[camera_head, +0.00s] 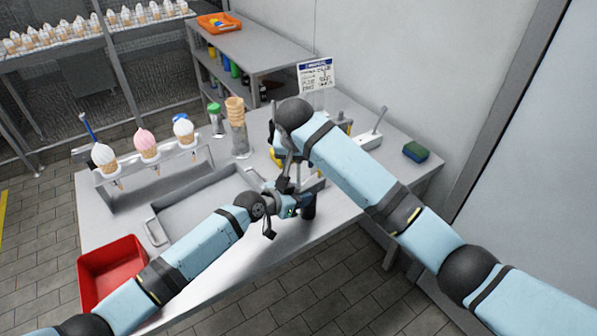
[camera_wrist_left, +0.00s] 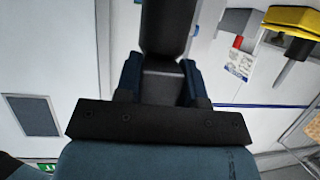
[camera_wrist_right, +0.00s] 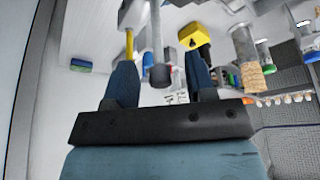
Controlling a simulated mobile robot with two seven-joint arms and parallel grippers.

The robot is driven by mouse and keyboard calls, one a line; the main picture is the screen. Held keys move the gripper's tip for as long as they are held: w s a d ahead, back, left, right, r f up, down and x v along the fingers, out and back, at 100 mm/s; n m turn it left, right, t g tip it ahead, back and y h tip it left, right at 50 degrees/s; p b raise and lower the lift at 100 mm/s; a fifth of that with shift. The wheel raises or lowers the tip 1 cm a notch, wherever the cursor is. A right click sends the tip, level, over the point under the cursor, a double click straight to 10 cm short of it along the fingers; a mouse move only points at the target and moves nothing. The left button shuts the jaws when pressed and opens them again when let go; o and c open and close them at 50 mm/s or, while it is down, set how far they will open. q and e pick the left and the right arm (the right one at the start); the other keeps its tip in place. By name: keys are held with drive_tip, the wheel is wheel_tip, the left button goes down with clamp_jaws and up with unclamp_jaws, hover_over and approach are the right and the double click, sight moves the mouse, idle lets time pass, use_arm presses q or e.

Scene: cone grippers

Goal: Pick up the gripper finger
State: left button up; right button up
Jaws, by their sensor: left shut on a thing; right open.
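My left gripper (camera_wrist_left: 160,65) is shut on a thick black piece (camera_wrist_left: 165,28) that runs up between its blue fingers in the left wrist view. This may be the gripper finger; its far end is out of that view. In the head view a short dark piece (camera_head: 308,207) shows at the left hand, over the table's front edge. My right gripper (camera_wrist_right: 158,62) is open, its two blue fingers apart. A grey rod with a black end (camera_wrist_right: 157,72) shows between them in the picture; I cannot tell its distance. In the head view my arms partly hide both hands.
A red bin (camera_head: 112,262) is at the table's left front. A cone rack (camera_head: 150,172) and stacked waffle cones (camera_head: 236,112) stand further back. A metal tray (camera_head: 195,222) lies in front. A lever box (camera_head: 368,139) and sponge (camera_head: 415,152) are at the right, beside the wall.

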drive_tip(key=shift+x, duration=1.1)
clamp_jaws()
wheel_tip(320, 180, up, 10)
drive_tip(key=shift+r, duration=0.1)
use_arm(q)
drive_tip(key=o, duration=1.2)
